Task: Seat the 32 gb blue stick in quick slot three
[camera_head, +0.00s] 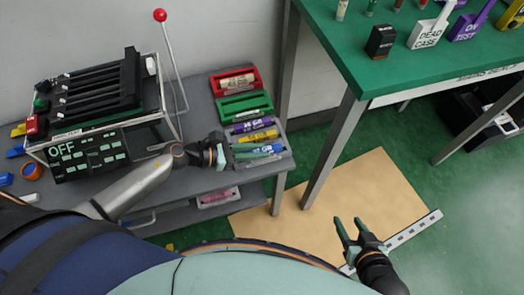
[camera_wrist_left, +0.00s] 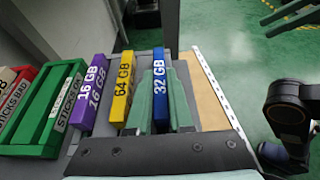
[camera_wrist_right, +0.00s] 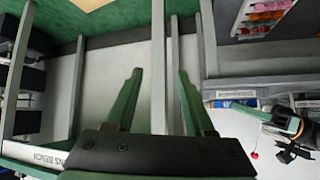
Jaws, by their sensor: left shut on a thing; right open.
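The blue 32 GB stick (camera_head: 268,149) lies at the right end of the grey bench, with the yellow and purple sticks beside it. In the left wrist view the blue stick (camera_wrist_left: 160,88) stands between the green fingers of my left gripper (camera_wrist_left: 160,95), which is shut on it. In the head view my left gripper (camera_head: 262,152) partly covers it. The black slotted fixture (camera_head: 95,88) sits at the bench's left, with a red-ball lever (camera_head: 160,16) and an OFF panel (camera_head: 90,153). I cannot read its slot numbers. My right gripper (camera_head: 354,228) is open and empty above the floor.
A yellow 64 GB stick (camera_wrist_left: 123,84) and a purple 16 GB stick (camera_wrist_left: 89,88) lie left of the blue one. Red (camera_head: 233,80) and green (camera_head: 243,106) trays are behind. A green-topped table (camera_head: 390,75) stands at right. Small coloured items lie by the fixture.

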